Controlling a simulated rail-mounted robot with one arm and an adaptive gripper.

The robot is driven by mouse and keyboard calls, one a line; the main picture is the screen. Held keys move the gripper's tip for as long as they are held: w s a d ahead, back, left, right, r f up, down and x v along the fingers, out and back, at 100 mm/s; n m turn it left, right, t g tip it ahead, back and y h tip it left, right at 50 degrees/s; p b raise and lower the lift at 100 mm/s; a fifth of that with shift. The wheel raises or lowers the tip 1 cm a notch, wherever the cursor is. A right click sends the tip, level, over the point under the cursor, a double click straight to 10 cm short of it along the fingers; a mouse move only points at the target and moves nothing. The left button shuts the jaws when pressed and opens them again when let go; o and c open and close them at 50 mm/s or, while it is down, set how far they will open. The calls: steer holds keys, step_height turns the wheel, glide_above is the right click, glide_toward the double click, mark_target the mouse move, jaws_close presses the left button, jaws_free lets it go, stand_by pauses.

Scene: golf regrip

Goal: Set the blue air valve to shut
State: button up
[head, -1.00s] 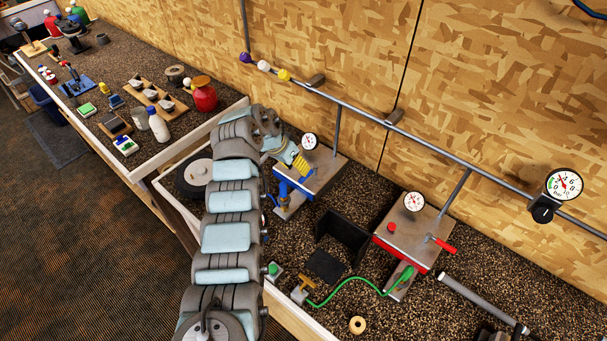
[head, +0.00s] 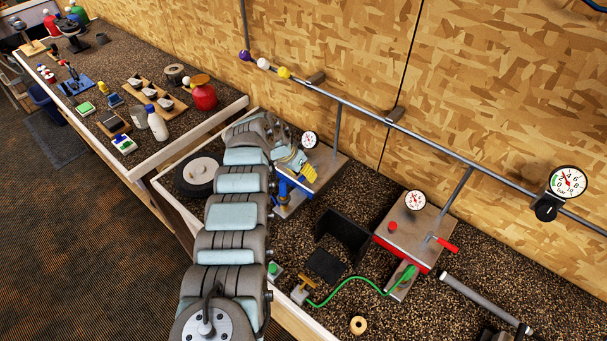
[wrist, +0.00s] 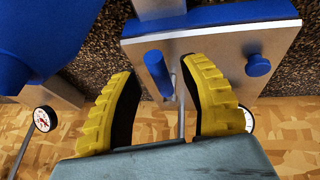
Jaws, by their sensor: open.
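The blue air valve shows in the wrist view as a lever with a blue grip (wrist: 158,75) and a thin metal stem, on a grey plate (wrist: 215,62) with blue edging. The blue grip lies between the tips of my yellow fingers, and the stem runs down between them. My gripper (wrist: 157,72) is open; I cannot tell whether a finger touches the grip. In the head view my gripper (head: 308,173) is over the blue unit (head: 284,189), and my arm and fingers hide the lever.
A round blue knob (wrist: 258,65) stands on the plate right of the fingers. The blue unit's gauge (head: 310,139) is close behind my gripper. A red-edged unit (head: 410,238) with a red lever (head: 447,244) stands to the right. A black open box (head: 342,232) lies between the units.

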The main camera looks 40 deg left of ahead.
stand_by(0.3)
steer(key=shift+f, duration=0.1)
jaws_close()
